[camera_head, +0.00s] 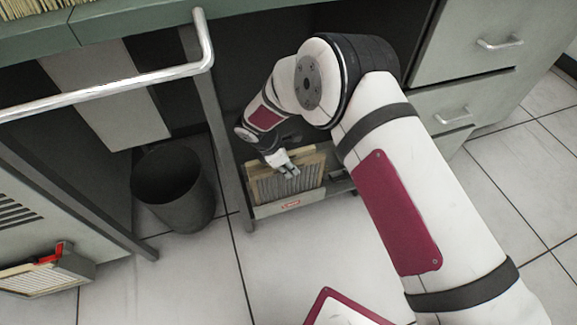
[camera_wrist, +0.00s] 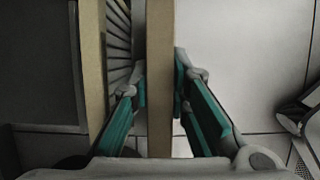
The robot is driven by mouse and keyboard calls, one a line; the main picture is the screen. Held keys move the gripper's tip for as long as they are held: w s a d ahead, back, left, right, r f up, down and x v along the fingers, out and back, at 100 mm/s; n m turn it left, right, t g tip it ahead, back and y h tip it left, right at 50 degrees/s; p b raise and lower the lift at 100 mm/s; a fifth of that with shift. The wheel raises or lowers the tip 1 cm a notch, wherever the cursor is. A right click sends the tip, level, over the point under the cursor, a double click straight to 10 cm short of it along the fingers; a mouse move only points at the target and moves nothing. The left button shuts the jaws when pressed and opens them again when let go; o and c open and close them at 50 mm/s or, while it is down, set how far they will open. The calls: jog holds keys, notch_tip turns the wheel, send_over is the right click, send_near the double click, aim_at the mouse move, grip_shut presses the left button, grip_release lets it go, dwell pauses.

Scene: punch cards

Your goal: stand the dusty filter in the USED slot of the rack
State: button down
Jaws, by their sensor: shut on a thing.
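In the head view my gripper (camera_head: 289,172) is low at the rack under the desk, at the top edge of a tan-framed filter (camera_head: 287,190) with grey pleats. In the wrist view my gripper (camera_wrist: 160,90) is shut on an upright tan frame edge (camera_wrist: 160,40). A second tan frame (camera_wrist: 93,60) stands to its left, apart from it, with grey pleats between. The rack (camera_head: 262,211) has a red label on its front, too small to read. The held filter's lower edge is hidden, so I cannot tell if it is seated in a slot.
A dark bin (camera_head: 175,190) stands left of the rack. A metal rail (camera_head: 110,98) crosses the upper left. Drawers (camera_head: 470,50) are on the right. Tiled floor in front is clear.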

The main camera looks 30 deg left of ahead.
jog(key=shift+f+b, duration=0.75)
jog(key=shift+f, duration=0.45)
jog(key=shift+f+b, duration=0.75)
jog(key=shift+f, duration=0.15)
jog(key=c, duration=1)
grip_release()
jog(key=shift+o, duration=0.2)
jog(key=shift+r, duration=0.1)
jog(key=shift+r+p, duration=1.85)
jog(key=shift+r, duration=1.1)
